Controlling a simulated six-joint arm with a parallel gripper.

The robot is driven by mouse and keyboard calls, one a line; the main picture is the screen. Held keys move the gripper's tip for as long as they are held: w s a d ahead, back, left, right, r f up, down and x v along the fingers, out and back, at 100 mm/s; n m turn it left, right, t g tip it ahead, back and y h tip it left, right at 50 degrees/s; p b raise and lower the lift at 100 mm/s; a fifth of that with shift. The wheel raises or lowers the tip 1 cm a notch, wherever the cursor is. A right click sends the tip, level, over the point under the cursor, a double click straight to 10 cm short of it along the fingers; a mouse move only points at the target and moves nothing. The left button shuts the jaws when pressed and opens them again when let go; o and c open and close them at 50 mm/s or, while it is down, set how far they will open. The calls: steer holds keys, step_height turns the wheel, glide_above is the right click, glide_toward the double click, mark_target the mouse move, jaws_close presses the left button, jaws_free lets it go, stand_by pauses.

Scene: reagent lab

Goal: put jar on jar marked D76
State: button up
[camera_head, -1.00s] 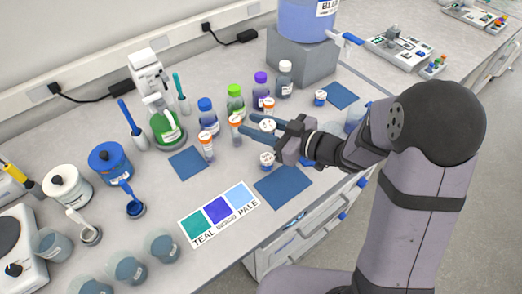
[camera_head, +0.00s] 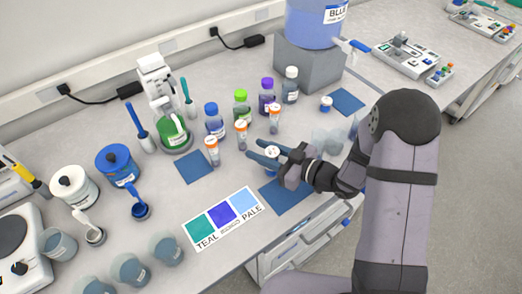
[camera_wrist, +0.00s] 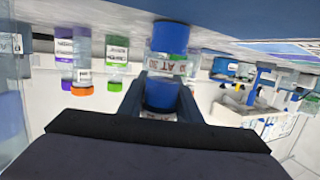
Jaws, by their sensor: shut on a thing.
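My gripper (camera_head: 272,158) is shut on a small jar (camera_head: 270,152) with a whitish lid, holding it by its sides. A second small jar (camera_head: 271,174) is directly below the held one, at the back edge of a blue mat, partly hidden by the fingers. In the wrist view, which is upside down, the held jar (camera_wrist: 162,96) is between the fingers, and a blue jar (camera_wrist: 170,38) lines up with it toward the table. The two look touching or nearly so; I cannot tell which. I cannot read D76 on either jar.
Orange-capped vials (camera_head: 241,133) stand just behind the gripper, with capped bottles (camera_head: 242,105) behind them. Another small jar (camera_head: 326,104) stands at the back right near a blue mat (camera_head: 347,101). The blue mat (camera_head: 288,197) in front is clear, beside a colour card (camera_head: 223,216).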

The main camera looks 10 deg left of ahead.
steer(key=shift+f, duration=0.2)
steer(key=shift+f, duration=0.1)
steer(key=shift+f, duration=0.15)
steer(key=o, duration=1)
steer(key=shift+o, duration=0.2)
